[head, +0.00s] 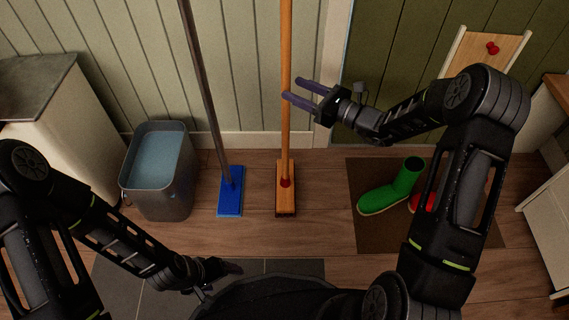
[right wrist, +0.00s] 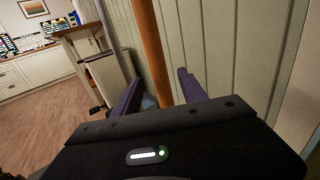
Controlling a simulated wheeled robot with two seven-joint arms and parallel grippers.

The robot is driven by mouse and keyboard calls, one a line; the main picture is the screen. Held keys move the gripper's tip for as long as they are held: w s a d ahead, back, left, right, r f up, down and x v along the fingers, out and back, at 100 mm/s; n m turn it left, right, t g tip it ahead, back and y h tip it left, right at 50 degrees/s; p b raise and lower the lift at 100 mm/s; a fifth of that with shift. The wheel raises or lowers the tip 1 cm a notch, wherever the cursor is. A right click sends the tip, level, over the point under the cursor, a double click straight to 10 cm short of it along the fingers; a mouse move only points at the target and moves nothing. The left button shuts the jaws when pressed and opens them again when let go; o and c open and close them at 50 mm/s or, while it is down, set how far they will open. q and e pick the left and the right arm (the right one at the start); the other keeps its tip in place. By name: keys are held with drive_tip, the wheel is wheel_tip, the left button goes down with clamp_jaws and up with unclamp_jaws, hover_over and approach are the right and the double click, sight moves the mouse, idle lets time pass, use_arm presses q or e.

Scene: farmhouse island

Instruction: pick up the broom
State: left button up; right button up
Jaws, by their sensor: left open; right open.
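The broom (head: 286,140) stands upright against the panelled wall, with an orange-brown wooden handle and a wooden head on the floor. My right gripper (head: 292,88) is open at the handle's upper part; its purple fingers point left, and the lower fingertip overlaps the handle. In the right wrist view the handle (right wrist: 151,50) shows in the gap between the two open fingers (right wrist: 158,92); I cannot tell whether it lies fully between them. My left gripper (head: 232,268) is low at the front, open and away from the broom.
A blue mop (head: 230,190) with a grey handle leans left of the broom. A grey bucket (head: 170,195) stands further left beside a cabinet (head: 85,140).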

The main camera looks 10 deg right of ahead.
drive_tip(key=shift+x, duration=0.9)
drive_tip(key=b+x, duration=0.2)
drive_tip(key=x, duration=0.3)
drive_tip(key=shift+w+f, duration=0.1)
drive_tip(key=shift+c, duration=0.4)
clamp_jaws()
drive_tip(key=shift+a, duration=0.1)
idle(0.8)
